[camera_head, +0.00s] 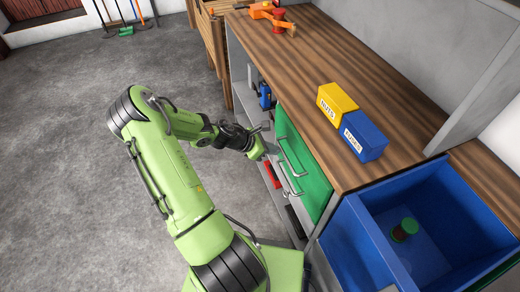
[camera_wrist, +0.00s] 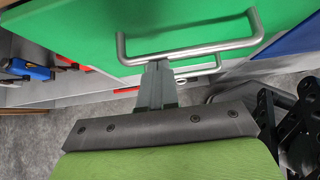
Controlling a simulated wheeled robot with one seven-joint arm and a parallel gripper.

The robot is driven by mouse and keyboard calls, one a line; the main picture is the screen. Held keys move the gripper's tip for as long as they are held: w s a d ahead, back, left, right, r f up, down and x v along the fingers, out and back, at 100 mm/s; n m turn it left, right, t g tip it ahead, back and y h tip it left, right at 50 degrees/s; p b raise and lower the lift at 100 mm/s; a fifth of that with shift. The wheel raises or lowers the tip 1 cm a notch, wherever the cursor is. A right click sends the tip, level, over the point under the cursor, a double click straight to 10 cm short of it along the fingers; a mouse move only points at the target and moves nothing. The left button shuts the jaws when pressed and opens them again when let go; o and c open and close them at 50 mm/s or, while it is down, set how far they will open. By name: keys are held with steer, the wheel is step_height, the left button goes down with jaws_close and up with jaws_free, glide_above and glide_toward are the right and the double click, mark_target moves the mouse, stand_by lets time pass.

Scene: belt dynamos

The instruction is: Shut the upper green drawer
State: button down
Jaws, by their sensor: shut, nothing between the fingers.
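The upper green drawer (camera_head: 314,178) shows its front under the wooden worktop, and it fills the top of the wrist view (camera_wrist: 75,22). In the head view its front looks close to the cabinet face; I cannot tell whether a small gap remains. Its metal bar handle (camera_wrist: 192,50) crosses the wrist view, with another handle (camera_wrist: 200,68) below it. My gripper (camera_head: 262,147) is at the drawer front, near the handles. Its fingers (camera_wrist: 157,68) are shut and empty, with their tips by the left part of the upper handle. I cannot tell whether they touch it.
A blue drawer (camera_head: 345,240) at the right stands open, with a small green and red item (camera_head: 405,229) inside. Yellow (camera_head: 336,102) and blue (camera_head: 364,135) boxes stand on the worktop (camera_head: 300,75). Open shelves hold a blue tool (camera_head: 265,96). The grey floor at left is clear.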

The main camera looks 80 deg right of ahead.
steer(key=shift+s+d+r, duration=0.1)
steer(key=shift+s+d, duration=0.25)
steer(key=shift+s, duration=0.3)
steer(key=w+a+r+p, duration=0.3)
steer(key=w+a+r, duration=0.2)
steer(key=w, duration=0.5)
steer(key=shift+w+a+r+p, duration=0.15)
steer(key=shift+a+r+p, duration=0.2)
steer(key=shift+a, duration=0.1)
